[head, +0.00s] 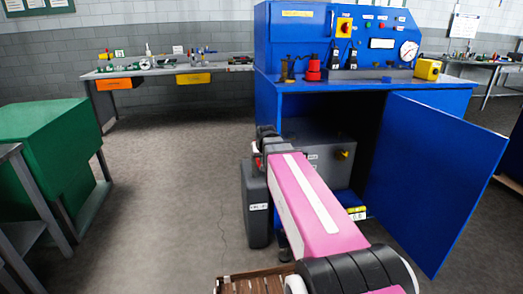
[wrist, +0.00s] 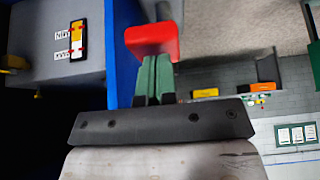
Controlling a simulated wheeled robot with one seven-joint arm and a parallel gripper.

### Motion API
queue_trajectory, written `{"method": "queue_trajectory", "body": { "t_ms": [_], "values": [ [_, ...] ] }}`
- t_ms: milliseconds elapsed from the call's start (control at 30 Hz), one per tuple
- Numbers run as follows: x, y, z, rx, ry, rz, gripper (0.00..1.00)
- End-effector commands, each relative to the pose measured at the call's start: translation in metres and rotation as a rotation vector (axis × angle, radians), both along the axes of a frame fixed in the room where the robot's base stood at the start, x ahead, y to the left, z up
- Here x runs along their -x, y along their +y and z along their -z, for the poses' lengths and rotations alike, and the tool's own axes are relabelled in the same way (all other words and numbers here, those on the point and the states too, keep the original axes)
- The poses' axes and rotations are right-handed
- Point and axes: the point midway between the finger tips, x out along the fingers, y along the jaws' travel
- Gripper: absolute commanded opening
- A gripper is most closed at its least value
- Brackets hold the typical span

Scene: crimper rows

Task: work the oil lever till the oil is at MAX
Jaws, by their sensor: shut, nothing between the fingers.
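The blue machine (head: 300,100) stands with its door open, showing a grey tank (head: 322,155) inside. In the wrist view, which is upside down, the tank (wrist: 40,70) carries a small gauge (wrist: 78,40) with two labels beside it. The oil level in it is too small to read surely. A red block (wrist: 152,36), seemingly the lever's grip, lies just beyond my fingertips. My gripper (wrist: 153,68) is shut and empty, with its green fingers together. Whether they touch the red block I cannot tell. In the head view my arm hides most of the lever.
The open blue door (head: 435,180) juts out to the right of my arm. A dark grey container (head: 256,210) stands on the floor left of the opening. A green cabinet (head: 45,150) is at far left. The floor (head: 165,180) between them is clear.

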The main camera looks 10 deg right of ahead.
Motion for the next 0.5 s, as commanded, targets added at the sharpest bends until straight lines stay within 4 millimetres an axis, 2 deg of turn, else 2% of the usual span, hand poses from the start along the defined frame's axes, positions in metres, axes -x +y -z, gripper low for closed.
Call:
{"method": "queue_trajectory", "body": {
  "t_ms": [500],
  "values": [
    [-0.003,0.0,0.069,0.0,-0.011,0.0,0.0]
  ]
}}
